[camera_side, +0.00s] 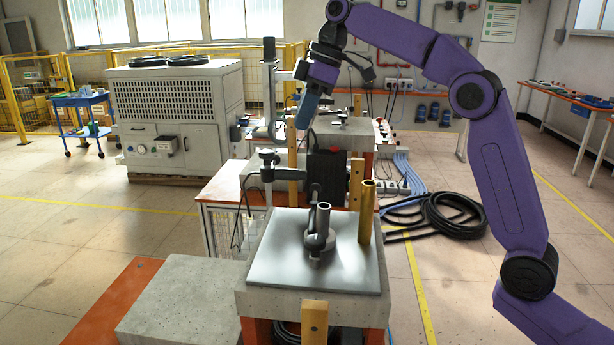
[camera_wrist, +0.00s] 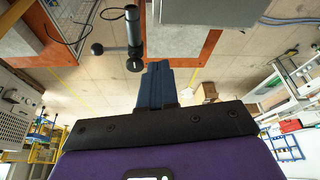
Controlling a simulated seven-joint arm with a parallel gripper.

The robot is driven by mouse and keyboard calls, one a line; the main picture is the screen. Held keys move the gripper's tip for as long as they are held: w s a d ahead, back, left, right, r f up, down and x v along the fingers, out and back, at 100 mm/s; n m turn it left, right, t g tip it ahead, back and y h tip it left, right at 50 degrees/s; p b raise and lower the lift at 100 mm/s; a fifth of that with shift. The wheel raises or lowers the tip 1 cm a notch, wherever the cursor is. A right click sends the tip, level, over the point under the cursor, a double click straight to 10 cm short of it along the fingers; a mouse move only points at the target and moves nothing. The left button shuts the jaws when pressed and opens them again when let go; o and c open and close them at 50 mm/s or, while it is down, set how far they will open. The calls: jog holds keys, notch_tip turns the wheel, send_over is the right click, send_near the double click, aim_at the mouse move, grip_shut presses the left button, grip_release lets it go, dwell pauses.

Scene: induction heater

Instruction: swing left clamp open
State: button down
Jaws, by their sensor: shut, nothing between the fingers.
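A grey toggle clamp (camera_side: 270,90) with a tall upright handle stands at the far block in the side view, just left of my gripper (camera_side: 303,122). My gripper's blue fingers are shut and empty, pointing down, apart from the handle in that view. In the wrist view a dark clamp bar with round knobs (camera_wrist: 133,35) lies just left of my fingertips (camera_wrist: 157,68); whether they touch is unclear. A second clamp (camera_side: 319,232) sits on the near metal plate. I cannot tell for certain which clamp is the left one.
A brass post (camera_side: 366,212) stands on the near metal plate (camera_side: 275,255). A black block (camera_side: 326,166) sits between the near and far blocks. A large grey chiller unit (camera_side: 175,115) stands behind at left. Black hoses (camera_side: 450,215) lie on the floor at right.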

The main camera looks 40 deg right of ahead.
aim_at(299, 175)
jog(key=shift+f, duration=1.5)
jog(key=x, duration=0.9)
jog(key=shift+a+f, duration=0.1)
jog(key=shift+f, duration=0.3)
jog(key=shift+s+d+f, duration=0.1)
jog(key=shift+s+d, duration=0.15)
jog(key=shift+d, duration=0.2)
jog(key=shift+s+d+f, duration=0.15)
jog(key=shift+s+d, duration=0.15)
jog(key=shift+d, duration=0.15)
jog(key=shift+s+d+f, duration=0.2)
jog(key=shift+s+d, duration=0.25)
jog(key=shift+d, duration=0.25)
